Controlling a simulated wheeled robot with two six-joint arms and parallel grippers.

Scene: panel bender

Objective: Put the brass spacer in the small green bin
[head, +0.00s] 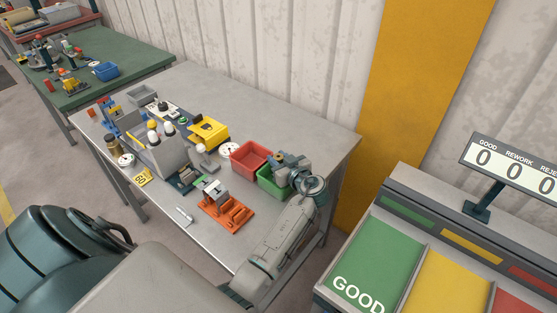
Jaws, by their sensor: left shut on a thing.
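The small green bin (267,183) stands on the grey workbench, right of a red bin. My left gripper (279,164) is at the green bin, above its back edge and right side, and partly covers it. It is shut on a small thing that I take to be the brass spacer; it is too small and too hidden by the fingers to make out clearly. Much of the green bin's inside is hidden by my gripper and wrist. My right gripper is not in view.
The red bin (249,157) touches or nearly touches the green one. The bench (312,137) is clear behind the bins. A sorting table (385,262) stands at right.

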